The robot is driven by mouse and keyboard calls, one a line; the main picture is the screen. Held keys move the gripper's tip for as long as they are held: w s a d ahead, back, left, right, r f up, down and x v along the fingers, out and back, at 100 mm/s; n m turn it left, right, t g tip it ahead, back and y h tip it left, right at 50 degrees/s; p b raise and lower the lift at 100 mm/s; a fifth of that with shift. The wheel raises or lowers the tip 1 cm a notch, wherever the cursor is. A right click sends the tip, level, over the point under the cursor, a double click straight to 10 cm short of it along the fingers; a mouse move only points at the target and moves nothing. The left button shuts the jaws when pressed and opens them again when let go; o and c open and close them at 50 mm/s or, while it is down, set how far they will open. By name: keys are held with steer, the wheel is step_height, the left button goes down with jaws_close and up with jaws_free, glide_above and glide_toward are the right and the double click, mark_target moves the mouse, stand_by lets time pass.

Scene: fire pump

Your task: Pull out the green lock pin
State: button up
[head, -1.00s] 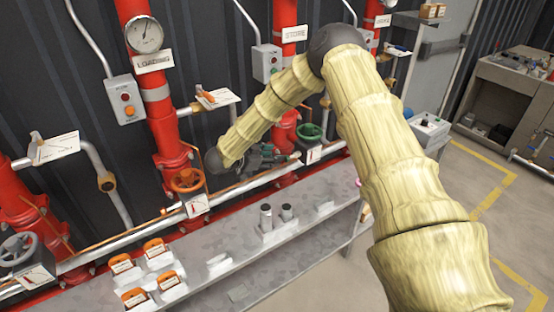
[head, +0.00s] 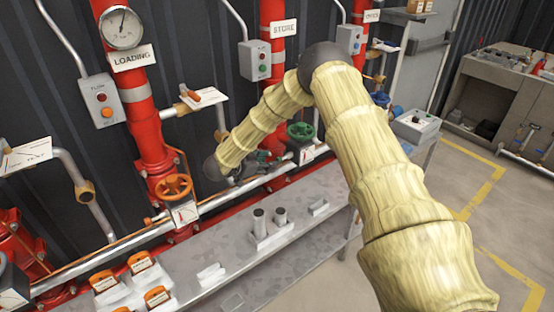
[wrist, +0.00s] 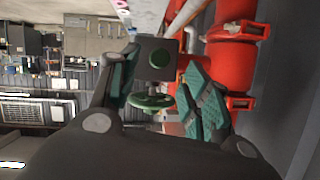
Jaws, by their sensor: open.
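A green handwheel (head: 300,132) sits on the red pipework below the STORE sign. It also shows in the wrist view (wrist: 152,102), between my fingers. Just above it there, a small green round knob (wrist: 157,59) sits on a dark grey square block. This may be the green lock pin; I cannot tell for sure. My gripper (head: 268,165) is beside the pipe, left of the handwheel in the head view and partly hidden by the arm. In the wrist view my gripper (wrist: 162,82) is open, its green-padded fingers apart with nothing visibly held.
An orange handwheel (head: 174,187) stands left of my gripper. A metal bench (head: 210,255) runs below the pipes, bearing orange-topped blocks (head: 143,262) and two grey cylinders (head: 259,222). Red pipes (wrist: 230,62) lie close to my right finger. Free floor (head: 470,215) is at right.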

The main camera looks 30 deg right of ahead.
mark_target(282, 159)
steer(key=shift+p+x, duration=0.65)
steer(key=shift+x, duration=2.25)
steer(key=shift+s, duration=0.1)
